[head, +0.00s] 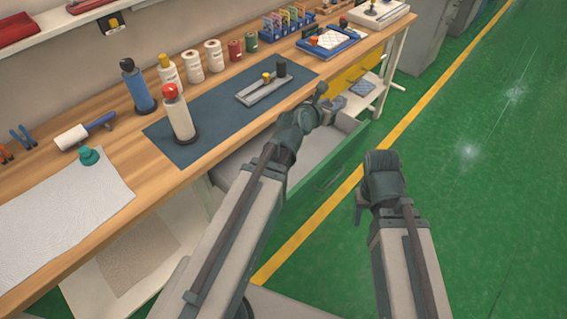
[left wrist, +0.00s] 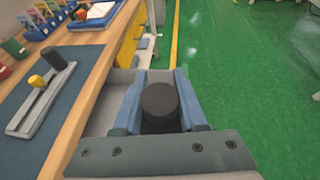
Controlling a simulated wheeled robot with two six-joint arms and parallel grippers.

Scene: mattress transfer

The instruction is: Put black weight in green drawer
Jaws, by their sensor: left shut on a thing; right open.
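The black weight (left wrist: 160,101) is a dark round piece between the two fingers of my left gripper (left wrist: 158,88) in the left wrist view. My left gripper (head: 325,107) is shut on it. In the head view the gripper is over the open green drawer (head: 327,182), and I cannot clearly make out the weight there. The drawer is pulled out from under the workbench, with a grey inside. The weight's height above the drawer floor cannot be told. My right gripper (head: 361,207) is open and empty, outside the drawer over the green floor.
The wooden workbench (head: 110,122) carries a dark blue mat (head: 222,127) with a red-capped bottle (head: 178,115) and a grey fixture (head: 262,90) with black and yellow knobs. A yellow drawer front (head: 350,75) lies beyond. The floor (head: 465,200) to the right is clear.

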